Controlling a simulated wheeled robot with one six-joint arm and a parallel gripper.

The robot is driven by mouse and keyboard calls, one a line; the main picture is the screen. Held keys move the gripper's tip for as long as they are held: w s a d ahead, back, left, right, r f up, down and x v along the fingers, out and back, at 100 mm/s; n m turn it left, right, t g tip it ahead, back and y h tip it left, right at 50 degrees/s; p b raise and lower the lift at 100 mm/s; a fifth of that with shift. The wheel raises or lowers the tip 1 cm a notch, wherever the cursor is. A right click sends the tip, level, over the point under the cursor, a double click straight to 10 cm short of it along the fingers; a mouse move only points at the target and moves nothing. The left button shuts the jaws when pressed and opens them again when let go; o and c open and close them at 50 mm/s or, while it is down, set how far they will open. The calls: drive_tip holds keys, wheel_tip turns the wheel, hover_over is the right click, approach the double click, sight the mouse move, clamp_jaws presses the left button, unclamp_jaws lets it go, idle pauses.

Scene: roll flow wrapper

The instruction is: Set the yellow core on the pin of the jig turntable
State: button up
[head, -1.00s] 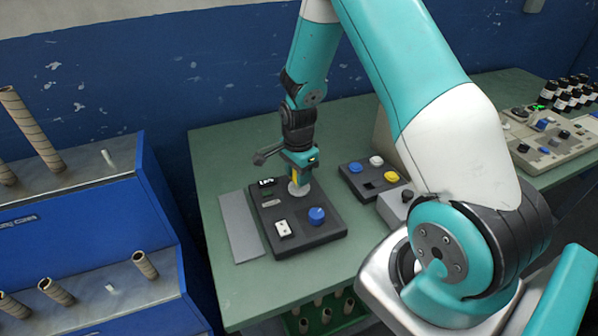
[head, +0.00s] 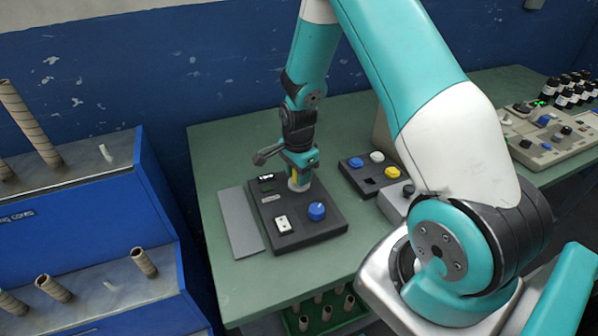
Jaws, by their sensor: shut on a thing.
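My gripper (head: 299,172) is at the back of the dark jig box on the green table, pointing down. It is shut on the yellow core (head: 293,172), of which only a small strip shows between the fingers. The core is right over the pale round jig turntable (head: 298,186). The turntable's pin is hidden by the gripper and core. I cannot tell whether the core touches the turntable or is around the pin.
The jig box (head: 322,229) carries a blue knob (head: 316,210) and a white switch (head: 283,224). A grey plate (head: 240,222) lies to its left. A button panel (head: 350,178) stands to its right. A blue rack (head: 90,235) with cardboard tubes stands at the left.

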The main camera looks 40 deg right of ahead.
drive_tip(key=shift+f, duration=0.3)
idle(0.4)
drive_tip(key=o, duration=1)
drive_tip(key=shift+w, duration=0.1)
drive_tip(key=shift+r, duration=0.15)
